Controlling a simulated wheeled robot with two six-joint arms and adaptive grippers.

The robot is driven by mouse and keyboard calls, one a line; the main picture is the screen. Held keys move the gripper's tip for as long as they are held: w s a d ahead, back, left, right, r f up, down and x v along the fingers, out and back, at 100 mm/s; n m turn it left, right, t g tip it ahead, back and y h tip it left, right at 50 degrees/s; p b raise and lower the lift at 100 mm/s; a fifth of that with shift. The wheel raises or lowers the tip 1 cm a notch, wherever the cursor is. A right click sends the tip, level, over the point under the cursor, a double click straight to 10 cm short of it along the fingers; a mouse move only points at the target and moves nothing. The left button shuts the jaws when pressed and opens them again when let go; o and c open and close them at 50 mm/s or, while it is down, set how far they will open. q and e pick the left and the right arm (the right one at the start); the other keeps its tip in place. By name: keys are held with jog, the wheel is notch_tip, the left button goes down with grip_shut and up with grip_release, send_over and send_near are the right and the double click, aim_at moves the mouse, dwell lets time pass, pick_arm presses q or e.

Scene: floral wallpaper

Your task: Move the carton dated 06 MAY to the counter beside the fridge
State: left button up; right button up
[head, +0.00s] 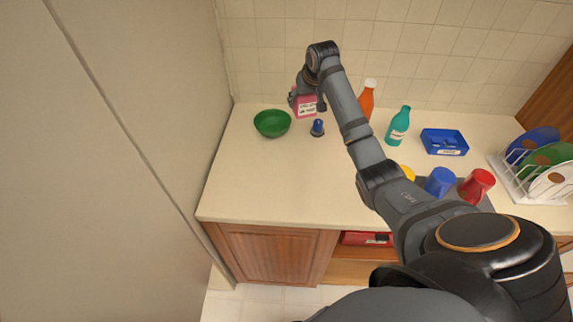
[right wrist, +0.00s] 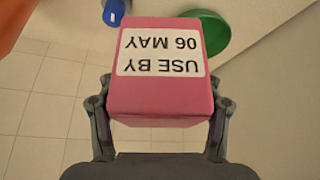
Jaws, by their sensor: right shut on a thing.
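The pink carton (head: 305,105) is at the back left of the counter (head: 285,180), near the tiled wall. In the right wrist view, the carton (right wrist: 160,95) carries a white label reading USE BY 06 MAY, upside down in the picture. My right gripper (right wrist: 160,125) is shut on it, one finger on each side. In the head view my right gripper (head: 306,97) partly covers the carton. I cannot tell whether its base touches the counter. A tall beige panel (head: 110,150), apparently the fridge, stands left of the counter. My left gripper is not in view.
A green bowl (head: 272,123) is left of the carton; a small blue item (head: 317,128) is in front. Orange (head: 366,101) and teal (head: 398,126) bottles, a blue tray (head: 444,142), cups (head: 440,182) and a dish rack (head: 535,180) stand right. The front-left counter is clear.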

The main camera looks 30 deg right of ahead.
jog(key=s+a+f+n+g+y+b, duration=0.1)
jog(key=s+a+f+n+y, duration=0.1)
jog(key=a+n, duration=0.5)
jog(key=s+a+f+n+g+y+b, duration=0.1)
jog(key=s+a+f+n+y, duration=0.1)
jog(key=a, duration=0.9)
jog(key=s+a+f+n+y+b, duration=0.1)
jog(key=s+a+f+n+y, duration=0.15)
jog(key=a+n, duration=0.45)
jog(key=f, duration=0.1)
jog(key=a+f+m+p, duration=0.1)
jog(key=f, duration=0.1)
jog(key=f+m, duration=0.1)
jog(key=f, duration=0.1)
jog(key=shift+s+a+f, duration=0.1)
jog(key=shift+a+f, duration=0.1)
jog(key=shift+a, duration=0.1)
jog(key=shift+f, duration=0.4)
notch_tip(320, 180, down, 2)
jog(key=shift+f+p, duration=0.25)
jog(key=shift+p, duration=0.3)
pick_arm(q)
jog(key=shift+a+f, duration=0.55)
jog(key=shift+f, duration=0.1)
pick_arm(e)
jog(key=shift+f, duration=0.5)
jog(key=shift+f, duration=0.1)
jog(key=o, duration=1.3)
